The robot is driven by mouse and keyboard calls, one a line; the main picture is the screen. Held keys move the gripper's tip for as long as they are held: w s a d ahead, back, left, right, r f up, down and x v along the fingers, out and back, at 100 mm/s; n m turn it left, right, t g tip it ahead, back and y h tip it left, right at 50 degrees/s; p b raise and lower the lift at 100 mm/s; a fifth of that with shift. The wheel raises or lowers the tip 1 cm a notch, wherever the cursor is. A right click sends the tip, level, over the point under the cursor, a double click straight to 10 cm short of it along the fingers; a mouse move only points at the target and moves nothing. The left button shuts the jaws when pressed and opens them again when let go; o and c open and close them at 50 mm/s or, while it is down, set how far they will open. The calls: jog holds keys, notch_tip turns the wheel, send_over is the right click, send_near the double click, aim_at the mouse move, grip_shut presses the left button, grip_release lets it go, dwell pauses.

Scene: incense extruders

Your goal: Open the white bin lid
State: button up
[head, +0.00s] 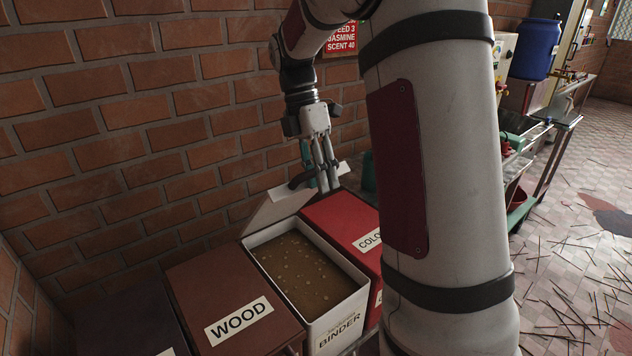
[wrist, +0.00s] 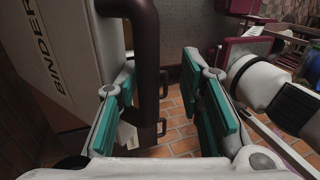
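The white bin (head: 337,308), labelled BINDER, stands between the brown WOOD bin and a red bin. Its white lid (head: 278,207) is raised and tilted up at the back, and brown contents with pale specks show inside. My gripper (head: 328,184) is at the raised lid, beside its dark handle (head: 301,180). In the wrist view, the lid (wrist: 75,45) with its BINDER print fills the left. The handle (wrist: 148,65) runs upright between my two teal-padded fingers (wrist: 160,98), close to the left one. The fingers are apart; contact with the handle is unclear.
The brown WOOD bin (head: 220,290) is left of the white bin, and the red bin (head: 342,222) is right, partly hidden by my arm. A brick wall (head: 130,130) stands close behind. Thin sticks (head: 575,300) litter the floor at right.

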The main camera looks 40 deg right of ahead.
dwell(0.3)
jog(key=shift+w+r+p, duration=0.6)
jog(key=shift+w+r, duration=0.65)
jog(key=shift+r, duration=0.25)
jog(key=shift+w+r+p, duration=0.6)
jog(key=shift+w+r, duration=0.65)
jog(key=shift+r, duration=0.25)
jog(key=w+r, duration=0.5)
jog(key=r, duration=0.1)
jog(key=shift+b, duration=0.35)
jog(key=shift+r+p, duration=0.1)
jog(key=shift+p, duration=0.3)
